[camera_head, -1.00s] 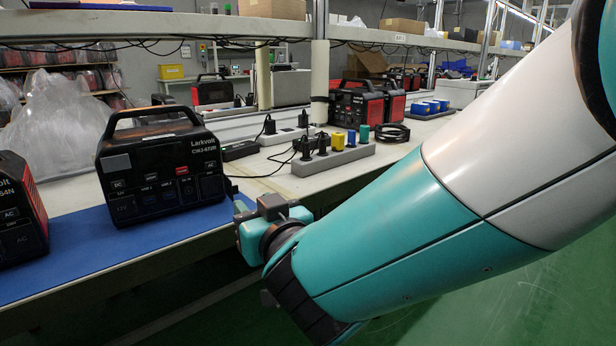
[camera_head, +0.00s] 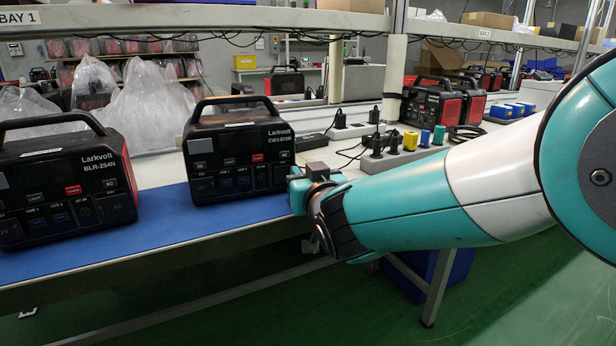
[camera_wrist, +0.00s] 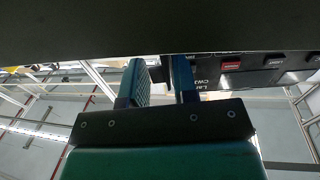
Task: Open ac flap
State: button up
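Two black Larkvolt power stations stand on the blue mat (camera_head: 190,212). The BLR-254N station (camera_head: 65,180) is at the left, the CWJ-672R station (camera_head: 238,150) in the middle. Each has a row of buttons with dark port covers below; "AC" is marked at the right of each front. The CWJ-672R's lower right front, where its AC flap (camera_head: 281,176) sits, looks closed. My gripper (camera_wrist: 158,70) is open and empty, with a gap between its two teal fingers. In the head view it is just right of the CWJ-672R, fingertips hidden. The station's front (camera_wrist: 265,65) shows beside the fingers in the wrist view.
A grey power strip (camera_head: 400,158) with plugs and black cables lies on the bench behind my arm. More power stations (camera_head: 435,105) stand farther right. Plastic bags (camera_head: 145,105) are behind the two stations. Green floor is open in front of the bench.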

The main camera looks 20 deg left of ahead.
grip_shut()
